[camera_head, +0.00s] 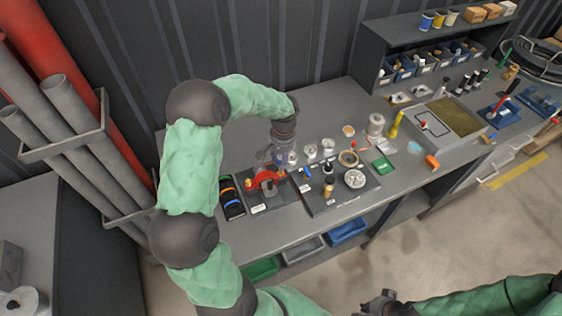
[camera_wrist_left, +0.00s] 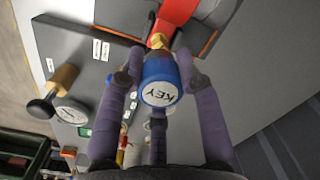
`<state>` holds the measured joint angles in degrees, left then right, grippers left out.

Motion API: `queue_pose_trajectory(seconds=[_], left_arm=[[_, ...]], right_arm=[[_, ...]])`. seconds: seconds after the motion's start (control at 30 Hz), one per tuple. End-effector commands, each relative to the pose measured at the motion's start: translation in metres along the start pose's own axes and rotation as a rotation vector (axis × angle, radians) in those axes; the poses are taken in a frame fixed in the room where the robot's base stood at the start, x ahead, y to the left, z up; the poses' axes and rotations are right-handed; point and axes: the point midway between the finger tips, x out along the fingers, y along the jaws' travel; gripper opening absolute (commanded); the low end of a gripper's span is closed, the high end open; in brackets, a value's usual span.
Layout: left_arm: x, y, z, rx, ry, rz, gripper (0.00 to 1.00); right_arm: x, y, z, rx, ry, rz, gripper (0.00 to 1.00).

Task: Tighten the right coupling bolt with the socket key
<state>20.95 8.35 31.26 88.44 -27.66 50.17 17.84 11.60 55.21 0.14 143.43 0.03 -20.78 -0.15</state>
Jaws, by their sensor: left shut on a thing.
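My left gripper (camera_head: 278,160) reaches down over the bench at the red coupling (camera_head: 266,181). In the left wrist view its purple fingers (camera_wrist_left: 160,95) are shut around the blue socket key (camera_wrist_left: 160,72), whose round white end reads KEY. Beyond the key a brass bolt (camera_wrist_left: 158,41) shows at the red coupling (camera_wrist_left: 177,14). The key's far end is at or very near this bolt; I cannot tell whether it is seated. In the head view the key is not clearly visible behind the fingers. My right gripper (camera_head: 380,303) is at the bottom edge, away from the bench; its jaws are unclear.
A dark board (camera_head: 338,196) with a gauge (camera_head: 355,179) and small fittings lies right of the coupling. A tray with coloured rings (camera_head: 231,197) lies left. Pipes in a rack (camera_head: 75,105) stand at far left.

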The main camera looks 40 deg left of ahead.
Motion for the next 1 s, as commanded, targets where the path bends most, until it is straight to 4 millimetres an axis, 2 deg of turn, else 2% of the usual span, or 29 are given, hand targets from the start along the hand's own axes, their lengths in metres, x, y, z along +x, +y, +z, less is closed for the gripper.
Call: queue_pose_trajectory(seconds=[0.13,0.3,0.43,0.7,0.83,1.0], left_arm=[[0.002,0.0,0.0,-0.138,-0.006,0.005,0.02],[-0.001,0.0,0.0,-0.161,-0.007,0.006,0.02],[-0.007,0.0,0.0,-0.058,-0.002,0.003,0.02],[-0.016,-0.001,0.001,0.268,0.012,-0.008,0.02],[-0.016,-0.001,0.001,0.358,0.016,-0.011,0.02],[-0.012,-0.001,0.001,0.39,0.017,-0.013,0.02]], right_arm=[[0.007,0.003,0.0,0.0,0.0,0.0,0.0],[0.005,0.002,0.0,0.0,0.0,0.0,0.0],[-0.008,-0.003,0.0,0.0,0.0,0.0,0.0],[-0.036,-0.013,0.001,0.0,0.0,0.0,0.0],[-0.041,-0.015,0.002,0.0,0.0,0.0,0.0],[-0.04,-0.014,0.002,0.0,0.0,0.0,0.0]])
